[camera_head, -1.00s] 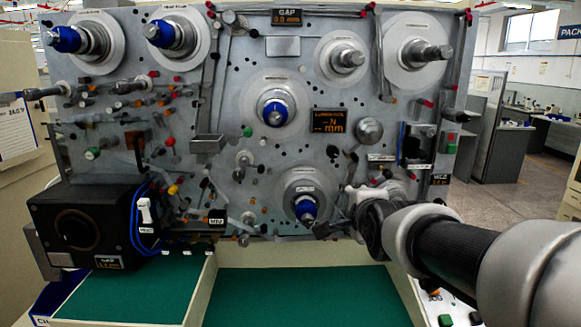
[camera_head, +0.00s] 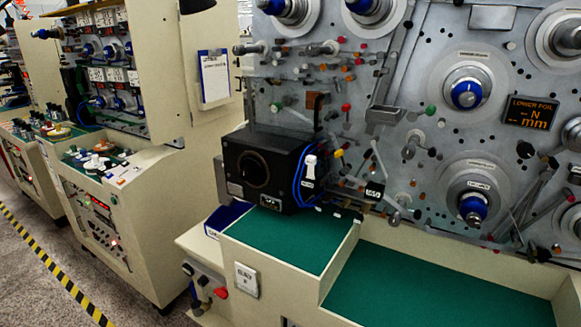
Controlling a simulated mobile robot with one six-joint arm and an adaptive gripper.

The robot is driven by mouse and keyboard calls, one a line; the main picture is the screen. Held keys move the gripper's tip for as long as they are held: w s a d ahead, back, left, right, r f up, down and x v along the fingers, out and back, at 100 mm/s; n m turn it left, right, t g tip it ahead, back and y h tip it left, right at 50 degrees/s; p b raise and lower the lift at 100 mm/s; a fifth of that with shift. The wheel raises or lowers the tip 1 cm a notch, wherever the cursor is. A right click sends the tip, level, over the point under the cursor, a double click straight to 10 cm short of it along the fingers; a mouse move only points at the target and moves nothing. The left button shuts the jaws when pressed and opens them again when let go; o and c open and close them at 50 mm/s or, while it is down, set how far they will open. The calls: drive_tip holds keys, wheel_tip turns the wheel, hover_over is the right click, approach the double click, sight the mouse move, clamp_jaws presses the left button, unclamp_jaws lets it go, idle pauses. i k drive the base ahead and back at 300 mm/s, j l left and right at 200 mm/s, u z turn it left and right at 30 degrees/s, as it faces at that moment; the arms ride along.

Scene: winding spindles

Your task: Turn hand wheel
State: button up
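No part labelled as a hand wheel can be made out. A black box (camera_head: 290,148) at the left foot of the grey machine panel (camera_head: 400,75) has a round dark part (camera_head: 253,172) on its front face; I cannot tell whether it is a wheel or an opening. Blue-capped spindles stand out from the panel, one at mid-height (camera_head: 466,94) and one lower down (camera_head: 473,207). A grey round part (camera_head: 572,135) is cut off by the right edge. My gripper is not recognisable in the current view.
A green work surface (camera_head: 430,285) and a smaller raised green one (camera_head: 290,240) lie below the panel. A cream machine cabinet (camera_head: 112,235) with another panel stands at the left. Yellow-black tape (camera_head: 45,262) marks the floor, which is clear at lower left.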

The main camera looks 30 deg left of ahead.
sight(252, 171)
drive_tip(key=u, duration=1.55)
drive_tip(key=i+l+u, duration=0.1)
drive_tip(key=i, duration=0.3)
drive_tip(key=i+l+u, duration=0.1)
drive_tip(key=i, duration=0.3)
drive_tip(key=i+l+u, duration=0.1)
drive_tip(key=i+l, duration=0.25)
drive_tip(key=i+j, duration=0.05)
